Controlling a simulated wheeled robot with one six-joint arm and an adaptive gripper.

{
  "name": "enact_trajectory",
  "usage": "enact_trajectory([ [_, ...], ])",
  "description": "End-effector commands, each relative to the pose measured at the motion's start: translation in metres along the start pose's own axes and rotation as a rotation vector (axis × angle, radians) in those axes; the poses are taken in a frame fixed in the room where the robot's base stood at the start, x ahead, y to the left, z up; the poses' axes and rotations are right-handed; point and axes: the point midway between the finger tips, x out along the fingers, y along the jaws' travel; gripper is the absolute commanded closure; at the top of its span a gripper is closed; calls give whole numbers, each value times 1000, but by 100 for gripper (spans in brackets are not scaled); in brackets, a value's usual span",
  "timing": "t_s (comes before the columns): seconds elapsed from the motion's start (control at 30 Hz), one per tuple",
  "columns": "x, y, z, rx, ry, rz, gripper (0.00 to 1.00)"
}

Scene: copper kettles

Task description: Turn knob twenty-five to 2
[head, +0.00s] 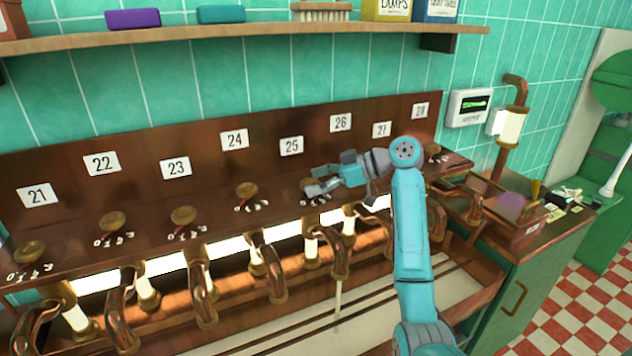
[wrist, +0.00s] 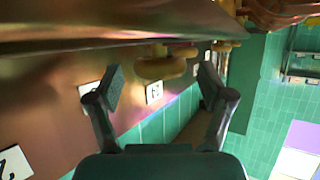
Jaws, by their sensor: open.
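Knob twenty-five (head: 307,184) is a brass knob on the dark copper ledge below the label 25 (head: 291,146). My gripper (head: 326,180) is at it from the right and partly hides the knob and its white scale marks, so I cannot read its setting. In the wrist view a brass knob (wrist: 160,66) sits between my two spread fingers, with a gap on each side. The fingers are open and do not visibly hold it. A thin pale stream (head: 338,303) runs below a copper spout under this part of the ledge.
Neighbouring knobs include the one under 24 (head: 247,190) and the one under 23 (head: 183,215). Curved copper pipes hang below the ledge over a pale tray (head: 300,340). A shelf (head: 240,33) runs above. The counter (head: 540,235) is at the right.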

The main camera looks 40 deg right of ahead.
Motion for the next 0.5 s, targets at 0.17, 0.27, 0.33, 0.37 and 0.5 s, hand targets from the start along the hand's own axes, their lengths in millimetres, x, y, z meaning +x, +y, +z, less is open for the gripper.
enact_trajectory([
  [0.17,-17,1,0,-1,1,3,20],
  [0.27,-36,1,0,0,0,4,20],
  [0.33,-50,1,0,0,1,5,20],
  [0.37,-56,1,0,0,0,5,20],
  [0.5,-83,1,0,0,0,4,20],
])
